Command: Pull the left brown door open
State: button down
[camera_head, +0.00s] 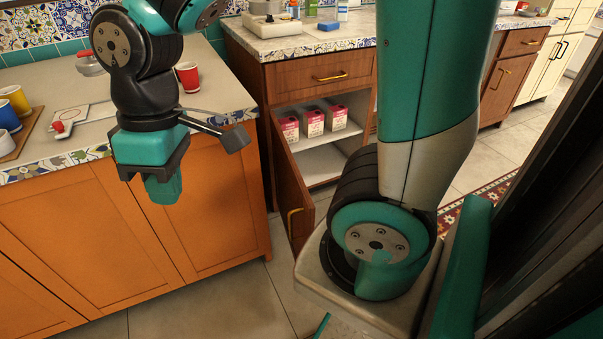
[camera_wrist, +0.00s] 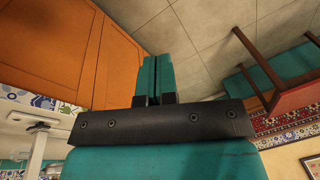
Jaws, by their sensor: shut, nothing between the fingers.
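The left brown door (camera_head: 293,190) stands swung open from the brown cabinet, with its inside edge toward the shelves. Its brass handle (camera_head: 294,224) is on the outer face near the free edge. My gripper (camera_head: 163,195) hangs to the left of the door, in front of the orange cabinet fronts and apart from the door and its handle. Its teal fingers also show in the wrist view (camera_wrist: 157,66), pressed together with nothing between them. The brown door cannot be made out in the wrist view. My own arm hides the right part of the brown cabinet.
Pink-and-white cartons (camera_head: 313,122) stand on the upper shelf (camera_head: 350,131) inside. A drawer with a brass handle (camera_head: 331,77) is above. The orange cabinet (camera_head: 150,235) borders the left side. Red, blue and yellow cups stand on its counter (camera_head: 215,92). Tiled floor (camera_head: 232,305) is clear in front.

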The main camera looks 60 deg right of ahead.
jog(key=w+d+f+g+h+p, duration=0.2)
jog(key=w+d+f+h, duration=0.2)
jog(key=w+d+f, duration=0.55)
jog(key=n+g+h+p, duration=0.2)
jog(key=n+g+h, duration=0.1)
jog(key=g+h, duration=0.15)
send_near(299, 184)
notch_tip(299, 184, down, 5)
jog(key=s+d, duration=0.2)
jog(key=shift+s+d+r+t, duration=0.2)
jog(key=shift+s+d+t, duration=0.05)
jog(key=shift+s+d, duration=0.1)
jog(key=shift+s+d+h, duration=0.25)
